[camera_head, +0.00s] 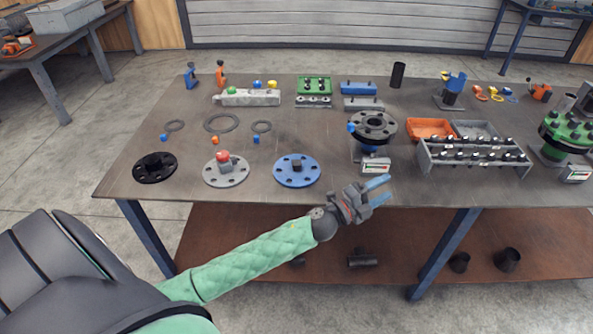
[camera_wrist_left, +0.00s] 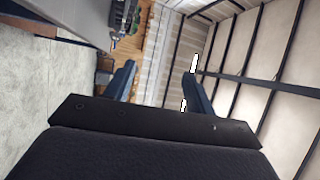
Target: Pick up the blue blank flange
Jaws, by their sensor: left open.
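The blue blank flange (camera_head: 297,170) lies flat on the table near its front edge, with a dark square boss in its middle and bolt holes around it. A grey flange (camera_head: 226,170) with a red-topped knob lies to its left, and a black flange (camera_head: 155,167) lies further left. My left gripper (camera_head: 379,190) is open and empty at the table's front edge, to the right of the blue flange and apart from it. In the left wrist view its two blue fingers (camera_wrist_left: 158,85) stand apart with nothing between them. My right gripper is not in view.
A dark pipe flange on a stand (camera_head: 374,125) is just beyond my left gripper. A grey rack with several bolts (camera_head: 475,155) stands to the right. Grey rings (camera_head: 221,122) lie behind the flanges.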

